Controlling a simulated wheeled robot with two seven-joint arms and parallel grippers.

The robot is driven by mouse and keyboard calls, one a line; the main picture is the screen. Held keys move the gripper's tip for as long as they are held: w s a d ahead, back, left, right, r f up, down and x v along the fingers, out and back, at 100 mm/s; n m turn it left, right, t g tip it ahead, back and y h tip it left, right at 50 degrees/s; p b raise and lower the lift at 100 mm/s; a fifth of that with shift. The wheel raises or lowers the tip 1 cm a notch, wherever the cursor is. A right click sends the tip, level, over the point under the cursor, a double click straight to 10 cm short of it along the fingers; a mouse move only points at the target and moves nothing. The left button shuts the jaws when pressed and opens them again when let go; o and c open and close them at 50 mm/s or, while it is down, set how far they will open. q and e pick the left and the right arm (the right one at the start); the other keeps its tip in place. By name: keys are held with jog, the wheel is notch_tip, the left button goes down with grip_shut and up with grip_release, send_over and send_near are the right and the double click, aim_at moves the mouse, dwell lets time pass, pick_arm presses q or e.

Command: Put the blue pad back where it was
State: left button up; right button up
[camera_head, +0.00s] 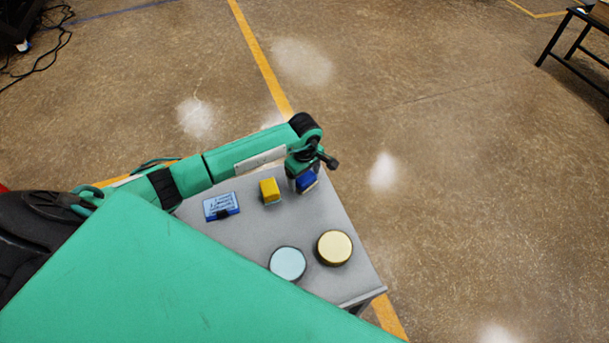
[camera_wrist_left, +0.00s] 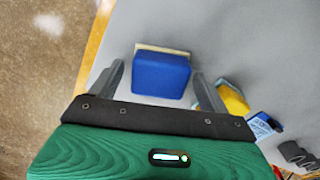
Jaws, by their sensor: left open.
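The blue pad (camera_wrist_left: 161,75) is a dark blue block with a pale cream strip along its far edge. It lies on the grey table top (camera_wrist_left: 215,35). My left gripper (camera_wrist_left: 160,78) is open, with one finger on each side of the blue pad. A gap shows between each finger and the pad. In the head view the blue pad (camera_head: 307,183) is partly hidden under my left gripper (camera_head: 304,172), near the table's far right edge. My right gripper is not in view.
A yellow block (camera_head: 269,190) with a pale base stands left of the blue pad. A light blue labelled box (camera_head: 220,205) lies further left. A pale blue disc (camera_head: 287,263) and a cream disc (camera_head: 334,247) sit nearer the front. Bare table lies between these rows.

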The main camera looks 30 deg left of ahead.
aim_at(304, 176)
pick_arm(q)
notch_tip(304, 176, up, 12)
jog(key=b, duration=0.4)
jog(key=shift+b, duration=0.35)
jog(key=shift+f, duration=0.1)
